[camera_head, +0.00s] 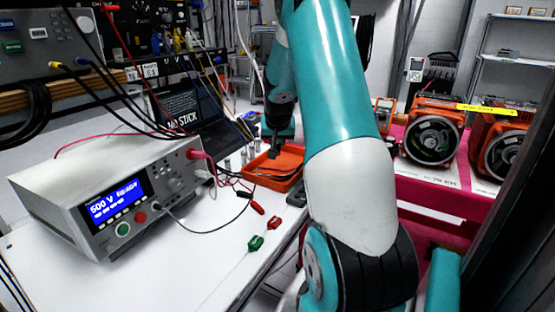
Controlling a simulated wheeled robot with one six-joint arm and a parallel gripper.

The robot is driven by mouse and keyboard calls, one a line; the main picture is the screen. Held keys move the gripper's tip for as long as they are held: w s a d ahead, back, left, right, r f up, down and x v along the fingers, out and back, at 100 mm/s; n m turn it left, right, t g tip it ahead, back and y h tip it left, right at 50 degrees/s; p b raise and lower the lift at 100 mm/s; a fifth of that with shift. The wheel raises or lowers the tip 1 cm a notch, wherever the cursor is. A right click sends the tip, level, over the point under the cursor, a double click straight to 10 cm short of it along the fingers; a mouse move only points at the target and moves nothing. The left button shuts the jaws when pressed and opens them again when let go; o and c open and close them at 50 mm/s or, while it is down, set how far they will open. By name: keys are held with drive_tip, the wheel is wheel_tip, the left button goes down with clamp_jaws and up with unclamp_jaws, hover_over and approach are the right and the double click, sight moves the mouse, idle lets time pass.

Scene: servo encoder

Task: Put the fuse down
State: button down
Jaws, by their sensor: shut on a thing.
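My gripper (275,142) is small in the picture and points down above the orange tray (264,180), left of my large teal and white arm links. Its jaws are shut on the fuse, but the fuse is too small and dark to make out there. The tray stands on the white bench behind the red and green clips. Several small pale cylinders (243,155) stand in a row on the bench just left of the tray; I cannot tell if they are fuses.
A white tester (110,195) with a lit blue screen stands on the left, with cables running from it. A red clip (273,223) and a green clip (255,243) lie on the bench front. Orange motor units (432,135) stand on the right.

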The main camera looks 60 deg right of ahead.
wheel_tip(320, 180, down, 6)
drive_tip(key=shift+f, duration=0.25)
drive_tip(key=shift+f, duration=0.1)
drive_tip(key=shift+f, duration=0.15)
drive_tip(key=c, duration=1)
unclamp_jaws()
